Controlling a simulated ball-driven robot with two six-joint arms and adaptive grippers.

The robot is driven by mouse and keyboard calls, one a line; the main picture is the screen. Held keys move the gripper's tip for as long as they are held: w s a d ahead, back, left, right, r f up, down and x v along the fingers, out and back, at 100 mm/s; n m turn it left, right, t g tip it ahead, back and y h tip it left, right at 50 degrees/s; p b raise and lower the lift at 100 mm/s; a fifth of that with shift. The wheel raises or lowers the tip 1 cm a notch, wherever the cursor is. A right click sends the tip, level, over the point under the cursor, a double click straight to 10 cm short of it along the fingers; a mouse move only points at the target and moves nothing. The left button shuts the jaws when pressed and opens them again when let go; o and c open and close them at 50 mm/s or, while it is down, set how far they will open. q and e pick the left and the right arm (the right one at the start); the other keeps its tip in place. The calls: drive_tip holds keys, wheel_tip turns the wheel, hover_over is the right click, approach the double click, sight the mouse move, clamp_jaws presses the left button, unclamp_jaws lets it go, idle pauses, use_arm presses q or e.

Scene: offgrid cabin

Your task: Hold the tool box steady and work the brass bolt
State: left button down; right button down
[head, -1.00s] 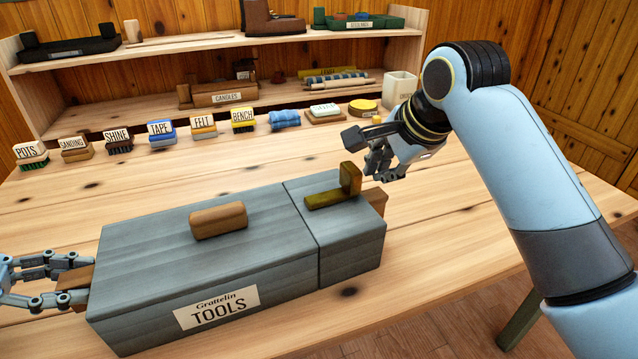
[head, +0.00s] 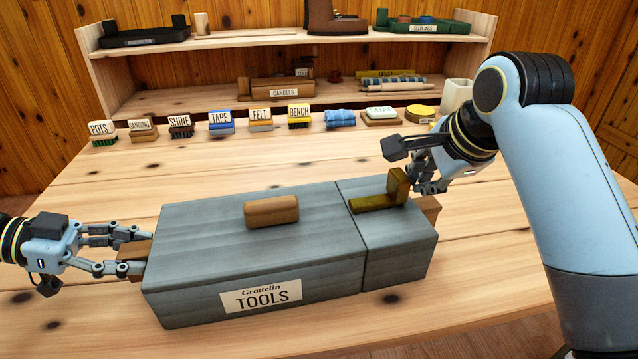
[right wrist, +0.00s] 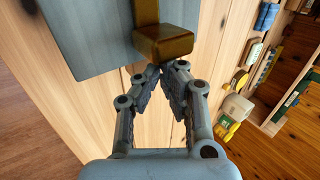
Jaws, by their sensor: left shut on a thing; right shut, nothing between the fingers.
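The grey tool box (head: 200,283), labelled Grattelin Tools, sits on the table, with a wooden grip on its lid (head: 271,211). The brass bolt (head: 373,203) lies on the narrower right-hand section of its top, its upright knob (head: 398,185) at the right end. My left gripper (head: 135,253) is shut on the wooden handle (head: 131,264) at the box's left end. My right gripper (head: 424,186) is shut and empty just right of the knob, partly hidden behind it. In the right wrist view its fingertips (right wrist: 171,68) meet right beside the knob (right wrist: 165,43); contact is unclear.
A row of labelled brushes and blocks (head: 220,124) stands along the back of the table, with a blue cloth (head: 339,118). Behind is a wooden shelf (head: 180,97) holding trays and a candle box. Another wooden handle (head: 431,207) is at the box's right end.

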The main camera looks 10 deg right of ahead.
sight(399, 181)
drive_tip(key=shift+s+a, duration=0.15)
drive_tip(key=shift+a, duration=2)
drive_tip(key=shift+d, duration=1.3)
drive_tip(key=shift+r, duration=0.1)
wheel_tip(399, 181, up, 9)
